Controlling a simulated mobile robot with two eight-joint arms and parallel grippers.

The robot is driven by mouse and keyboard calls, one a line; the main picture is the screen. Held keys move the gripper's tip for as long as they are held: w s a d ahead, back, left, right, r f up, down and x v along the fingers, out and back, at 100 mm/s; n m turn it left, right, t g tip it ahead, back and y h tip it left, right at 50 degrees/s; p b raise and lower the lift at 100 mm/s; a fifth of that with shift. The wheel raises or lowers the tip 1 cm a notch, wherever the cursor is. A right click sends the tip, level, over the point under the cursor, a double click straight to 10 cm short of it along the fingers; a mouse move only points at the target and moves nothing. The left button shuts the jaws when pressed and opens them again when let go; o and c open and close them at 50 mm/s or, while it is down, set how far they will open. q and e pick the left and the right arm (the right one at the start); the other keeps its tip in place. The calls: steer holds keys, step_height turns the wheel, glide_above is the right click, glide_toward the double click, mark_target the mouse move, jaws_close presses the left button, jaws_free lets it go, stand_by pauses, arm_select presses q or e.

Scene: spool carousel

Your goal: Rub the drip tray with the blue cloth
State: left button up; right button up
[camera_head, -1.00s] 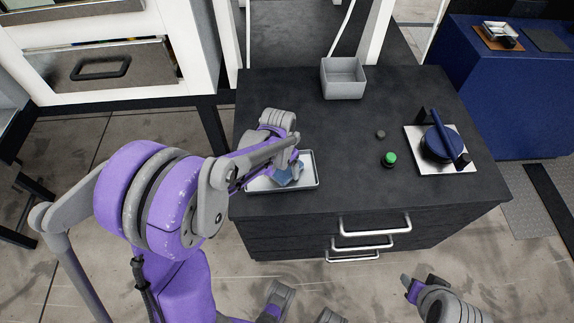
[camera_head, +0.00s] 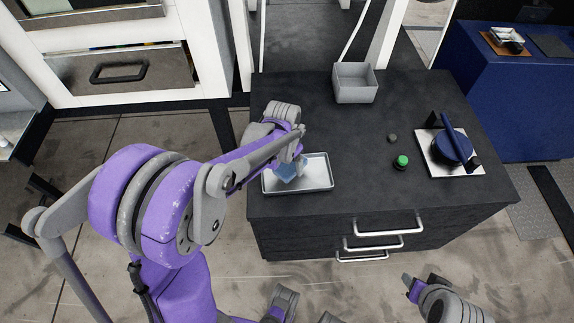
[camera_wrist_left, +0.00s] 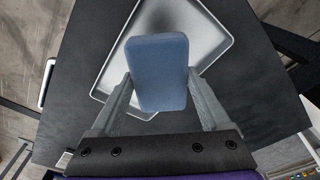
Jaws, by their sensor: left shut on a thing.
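The drip tray (camera_head: 318,178) is a shallow light-grey tray on the near left of the dark worktop. It also shows in the left wrist view (camera_wrist_left: 213,38). The blue cloth (camera_wrist_left: 157,72) is a blue, block-like pad. My left gripper (camera_wrist_left: 157,95) is shut on it, one finger on each side. In the head view, the cloth (camera_head: 287,172) is over the tray's left part, partly hidden by my left gripper (camera_head: 296,166). I cannot tell whether the cloth touches the tray. My right gripper (camera_head: 420,289) is low at the bottom right, away from the worktop; its fingers are unclear.
An open grey box (camera_head: 355,84) stands at the back of the worktop (camera_head: 340,130). A green button (camera_head: 401,162), a small dark knob (camera_head: 392,138) and a blue round device on a white plate (camera_head: 470,165) are to the right. Drawer handles (camera_head: 388,224) stick out in front.

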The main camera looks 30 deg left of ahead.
arm_select(q)
steer(key=shift+r+p, duration=1.05)
steer(key=shift+r, duration=0.8)
steer(key=shift+a, duration=0.1)
arm_select(e)
steer(key=r, duration=0.2)
steer(key=shift+s+a+r, duration=0.3)
steer(key=shift+r, duration=0.05)
